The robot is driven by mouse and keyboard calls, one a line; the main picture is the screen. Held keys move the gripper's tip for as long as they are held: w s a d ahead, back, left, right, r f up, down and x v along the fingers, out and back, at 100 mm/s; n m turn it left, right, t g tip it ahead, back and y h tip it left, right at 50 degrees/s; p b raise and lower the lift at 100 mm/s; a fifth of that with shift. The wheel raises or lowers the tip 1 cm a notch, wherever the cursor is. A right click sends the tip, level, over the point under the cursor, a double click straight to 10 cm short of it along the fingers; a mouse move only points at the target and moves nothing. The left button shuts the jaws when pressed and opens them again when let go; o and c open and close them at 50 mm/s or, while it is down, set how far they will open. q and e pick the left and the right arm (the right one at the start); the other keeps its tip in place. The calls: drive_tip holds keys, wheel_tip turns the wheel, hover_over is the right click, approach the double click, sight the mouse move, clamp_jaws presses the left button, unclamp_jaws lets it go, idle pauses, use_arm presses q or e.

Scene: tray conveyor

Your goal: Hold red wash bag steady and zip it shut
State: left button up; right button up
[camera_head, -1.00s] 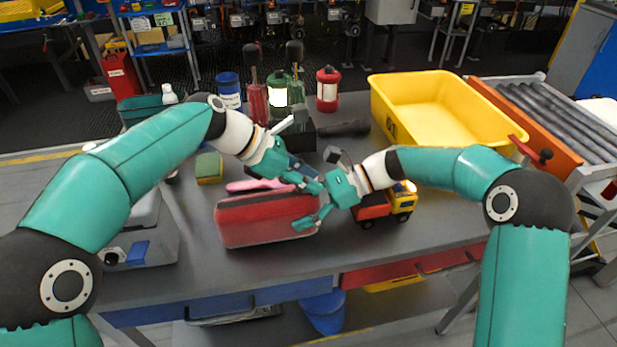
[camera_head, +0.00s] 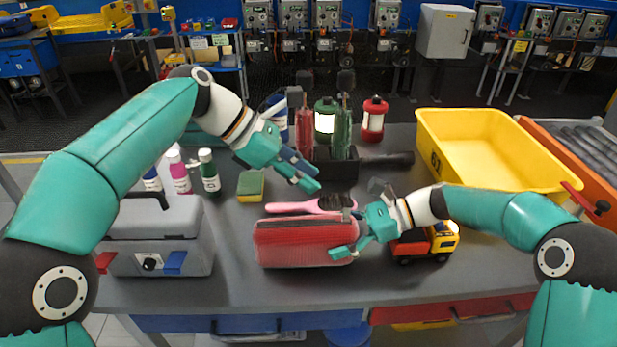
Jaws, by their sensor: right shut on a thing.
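The red wash bag (camera_head: 290,245) lies on the grey table in the middle of the view, with a dark strip along its top edge. I cannot tell how far its zip is closed. My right gripper (camera_head: 350,234) is shut on the bag's right end, one finger across its front face. My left gripper (camera_head: 312,179) is above and behind the bag, apart from it, over the pink brush. Its fingers lie close together, and I cannot make out whether there is a gap between them.
A pink brush (camera_head: 290,207) lies just behind the bag. A toy truck (camera_head: 428,244) stands right of it, under my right arm. A yellow-green sponge (camera_head: 250,186), a grey case (camera_head: 160,240) and bottles are left. A yellow bin (camera_head: 490,175) stands at back right.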

drive_tip(key=shift+f, duration=0.1)
drive_tip(key=o, duration=1.4)
